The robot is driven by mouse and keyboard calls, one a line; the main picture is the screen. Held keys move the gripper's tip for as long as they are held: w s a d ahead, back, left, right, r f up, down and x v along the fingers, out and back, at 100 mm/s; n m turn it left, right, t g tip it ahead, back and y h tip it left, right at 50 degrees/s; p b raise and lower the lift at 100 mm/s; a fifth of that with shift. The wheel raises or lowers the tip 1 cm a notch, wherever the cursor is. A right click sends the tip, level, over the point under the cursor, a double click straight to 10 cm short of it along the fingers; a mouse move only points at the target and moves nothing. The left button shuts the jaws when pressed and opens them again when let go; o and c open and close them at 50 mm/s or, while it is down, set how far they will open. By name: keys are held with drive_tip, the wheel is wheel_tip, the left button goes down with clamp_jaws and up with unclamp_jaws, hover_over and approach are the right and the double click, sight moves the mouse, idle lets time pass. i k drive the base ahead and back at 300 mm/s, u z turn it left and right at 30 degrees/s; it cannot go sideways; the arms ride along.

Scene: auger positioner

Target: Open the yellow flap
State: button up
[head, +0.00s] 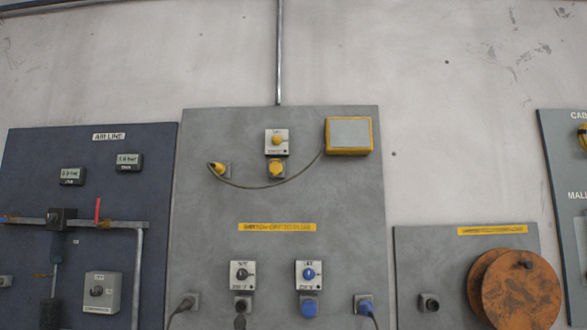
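The yellow flap (276,168) is a small round cover on the upper part of the grey middle panel (225,255). It sits just below a pale switch plate (277,142) with a yellow knob. It looks closed over its socket, though it is small in the picture. A yellow plug (216,168) is in a holder to its left. A grey cable runs from the plug, passing below the flap, up to a yellow-framed box (349,136) at the panel's upper right. My gripper is not in view.
A blue panel (75,155) with pipes stands left. A rusty orange reel (520,292) stands right. The space around the flap is clear except for the hanging cable.

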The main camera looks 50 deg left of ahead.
sight(276, 168)
drive_tip(key=u, duration=0.2)
drive_tip(key=i, duration=0.9)
drive_tip(key=u, duration=1.25)
drive_tip(key=i, duration=0.75)
drive_tip(key=u, duration=0.75)
